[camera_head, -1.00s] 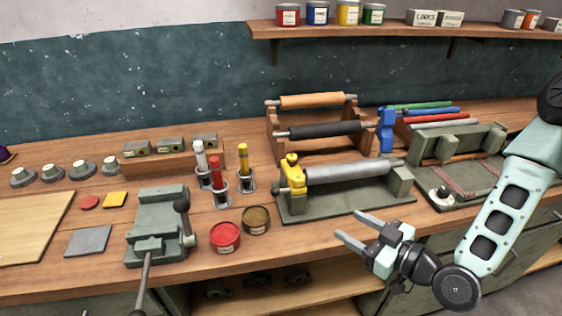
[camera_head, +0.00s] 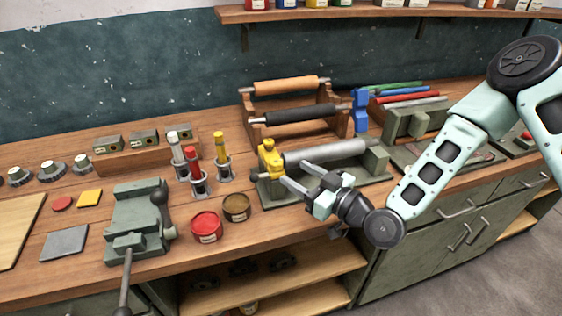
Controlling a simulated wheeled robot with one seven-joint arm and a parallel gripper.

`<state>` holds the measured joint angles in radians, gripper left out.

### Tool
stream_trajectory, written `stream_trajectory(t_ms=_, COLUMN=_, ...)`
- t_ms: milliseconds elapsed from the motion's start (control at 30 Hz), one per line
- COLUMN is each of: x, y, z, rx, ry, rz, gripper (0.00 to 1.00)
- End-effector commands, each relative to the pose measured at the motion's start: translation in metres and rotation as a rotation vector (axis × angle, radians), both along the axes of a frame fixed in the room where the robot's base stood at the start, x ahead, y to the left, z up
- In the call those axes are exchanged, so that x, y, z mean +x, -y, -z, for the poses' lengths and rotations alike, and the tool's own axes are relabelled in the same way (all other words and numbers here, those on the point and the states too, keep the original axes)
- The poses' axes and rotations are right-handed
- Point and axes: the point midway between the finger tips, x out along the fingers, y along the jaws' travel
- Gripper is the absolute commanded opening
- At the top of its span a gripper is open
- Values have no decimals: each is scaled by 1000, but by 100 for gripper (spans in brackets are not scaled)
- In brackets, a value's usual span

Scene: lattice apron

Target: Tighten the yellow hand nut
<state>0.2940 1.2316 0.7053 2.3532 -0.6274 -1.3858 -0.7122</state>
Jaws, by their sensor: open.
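The yellow hand nut (camera_head: 268,157) sits at the left end of a grey roller (camera_head: 325,152). The roller lies in a grey-green stand (camera_head: 375,164) on the workbench. My gripper (camera_head: 291,172) is open, its two fingers pointing left towards the nut. In the picture the fingertips are just right of and below the nut, in front of the roller. No contact with the nut can be made out. My gripper hides part of the stand's base.
Red and brown ink tins (camera_head: 236,207) stand left of my gripper near the bench's front edge. Several upright coloured tubes (camera_head: 221,152) in holders stand left of the nut. A vise (camera_head: 138,220) is further left. A rack with orange and black rollers (camera_head: 300,115) stands behind.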

Motion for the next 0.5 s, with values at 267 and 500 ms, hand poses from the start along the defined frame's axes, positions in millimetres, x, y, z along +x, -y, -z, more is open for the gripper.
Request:
stream_trajectory(t_ms=267, x=33, y=-34, z=-2, rx=0, ry=0, rz=0, gripper=53)
stream_trajectory(t_ms=500, x=43, y=-44, z=0, rx=-1, ry=-1, rz=0, gripper=53)
